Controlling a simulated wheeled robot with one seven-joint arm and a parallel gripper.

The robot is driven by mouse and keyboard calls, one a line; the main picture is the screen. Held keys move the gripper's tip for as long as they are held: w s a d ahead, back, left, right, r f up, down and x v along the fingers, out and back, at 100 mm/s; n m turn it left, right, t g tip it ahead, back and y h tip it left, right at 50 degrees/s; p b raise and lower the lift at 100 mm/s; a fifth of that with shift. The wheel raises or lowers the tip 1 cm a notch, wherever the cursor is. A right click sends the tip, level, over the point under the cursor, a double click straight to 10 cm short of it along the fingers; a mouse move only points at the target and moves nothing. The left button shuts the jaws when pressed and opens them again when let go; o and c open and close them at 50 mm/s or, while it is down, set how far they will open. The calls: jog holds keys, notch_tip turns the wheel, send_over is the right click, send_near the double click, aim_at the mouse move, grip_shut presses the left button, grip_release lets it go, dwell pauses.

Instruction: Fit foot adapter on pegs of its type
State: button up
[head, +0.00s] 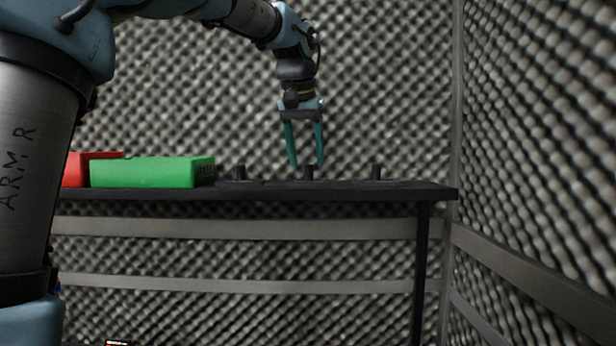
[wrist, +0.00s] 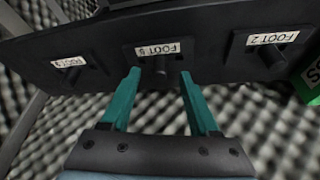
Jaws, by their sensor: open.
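My gripper (head: 306,163) is open and empty. Its two teal fingers point down just above the middle of three black pegs on the dark table. In the wrist view, my gripper (wrist: 160,74) has its fingertips on either side of the middle peg (wrist: 161,66), whose label seems to read FOOT 5. The right peg (wrist: 272,57) has a label reading FOOT 2. The left peg (wrist: 68,75) has a FOOT label whose number is unclear. In the head view the pegs show as short dark stubs. I cannot make out a separate foot adapter.
A green box (head: 150,172) stands on the dark table (head: 330,187), left of the pegs, with a red box (head: 76,172) farther left. The table's right end is near a foam wall (head: 540,130) with grey rails. The air around my gripper is clear.

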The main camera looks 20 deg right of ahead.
aim_at(308, 175)
jog(key=shift+x, duration=1.25)
grip_shut()
